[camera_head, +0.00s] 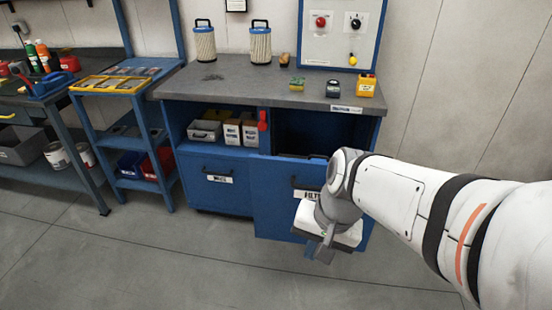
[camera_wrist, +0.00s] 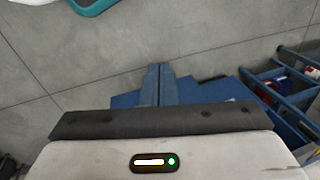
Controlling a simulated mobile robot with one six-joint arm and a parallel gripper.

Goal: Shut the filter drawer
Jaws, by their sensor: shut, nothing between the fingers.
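The filter drawer (camera_head: 272,205) is the blue front on the right of the blue cabinet. It stands pulled out, further forward than the left front, with a dark opening above it. Its dark handle and a white label, partly readable as "FILTE", are partly covered by my arm. My gripper (camera_head: 322,256) is low in front of the drawer's right part, pointing down. Its fingers (camera_wrist: 158,72) are together and empty in the wrist view. I cannot tell whether the gripper touches the drawer front.
The grey worktop (camera_head: 235,88) carries two filter cartridges, a yellow box and small items. The left front (camera_head: 213,192) is flush with the cabinet. A blue shelf rack (camera_head: 140,183) and a workbench (camera_head: 75,170) stand to the left. The floor (camera_head: 150,265) in front is clear.

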